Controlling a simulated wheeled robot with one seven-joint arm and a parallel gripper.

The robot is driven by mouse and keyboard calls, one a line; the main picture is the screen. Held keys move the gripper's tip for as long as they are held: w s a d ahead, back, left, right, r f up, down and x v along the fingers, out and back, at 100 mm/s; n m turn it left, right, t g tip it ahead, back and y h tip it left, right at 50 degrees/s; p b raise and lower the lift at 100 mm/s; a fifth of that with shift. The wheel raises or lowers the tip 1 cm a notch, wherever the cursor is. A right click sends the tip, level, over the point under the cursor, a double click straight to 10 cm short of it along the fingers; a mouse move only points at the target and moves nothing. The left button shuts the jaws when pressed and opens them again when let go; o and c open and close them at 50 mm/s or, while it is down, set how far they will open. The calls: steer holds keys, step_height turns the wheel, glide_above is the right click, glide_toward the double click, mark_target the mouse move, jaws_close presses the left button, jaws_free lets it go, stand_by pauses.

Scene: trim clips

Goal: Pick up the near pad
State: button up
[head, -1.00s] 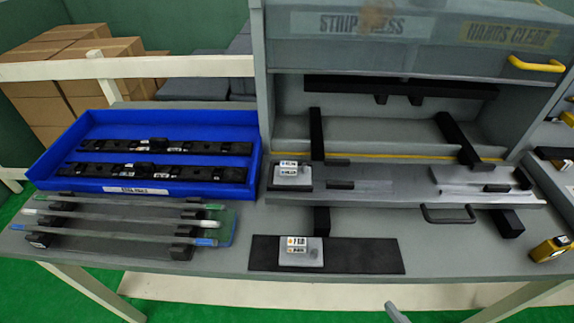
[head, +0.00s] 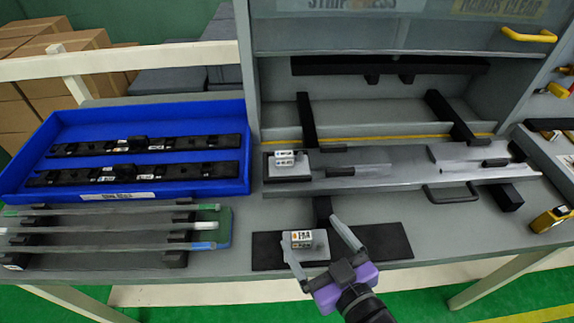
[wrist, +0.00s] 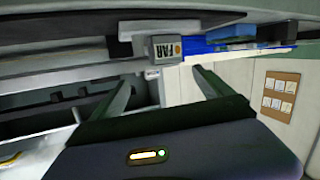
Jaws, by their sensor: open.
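A small light-grey block (head: 306,243) with a white label and an orange mark stands on a black mat near the front of the bench. It also shows in the wrist view (wrist: 163,52), where its label reads FAR. A second grey block (head: 288,171) with a white label sits at the left end of the press's metal ledge; its label is too small to read. My gripper (head: 313,238) is open and empty, its fingers angled towards the block on the mat. In the head view one fingertip is left of that block and the other right.
The black mat (head: 390,243) lies in front of the press. A blue tray (head: 60,122) with black strips and a rack of long trim pieces (head: 110,222) stand at the left. A dark handle (head: 450,193) juts from the ledge. A yellow tape measure (head: 550,219) is at the right.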

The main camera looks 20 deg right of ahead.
mark_target(290, 159)
steer(key=shift+m+h, duration=0.3)
steer(key=shift+h, duration=0.1)
steer(key=w, duration=0.2)
steer(key=w+r, duration=0.1)
steer(key=w, duration=0.1)
steer(key=w+a+b, duration=0.1)
steer(key=w, duration=0.1)
steer(key=shift+r, duration=0.2)
steer(key=w+m+h, duration=0.1)
steer(key=w, duration=0.1)
steer(key=w+d+r+m+g+h, duration=0.1)
steer(key=w+m+h, duration=0.1)
steer(key=w, duration=0.1)
steer(key=w+r+m+h+b, duration=0.1)
steer(key=w, duration=0.2)
steer(key=shift+w+d+r+m+g+h, duration=0.1)
steer(key=shift+d+r+m+g+h, duration=0.1)
steer(key=shift+d+m+g+h, duration=0.15)
steer(key=p+x, duration=0.1)
steer(key=x, duration=0.6)
steer(key=shift+w+d+f, duration=0.15)
steer(key=shift+d, duration=0.05)
steer(key=c, duration=1.4)
steer(key=shift+c, duration=0.7)
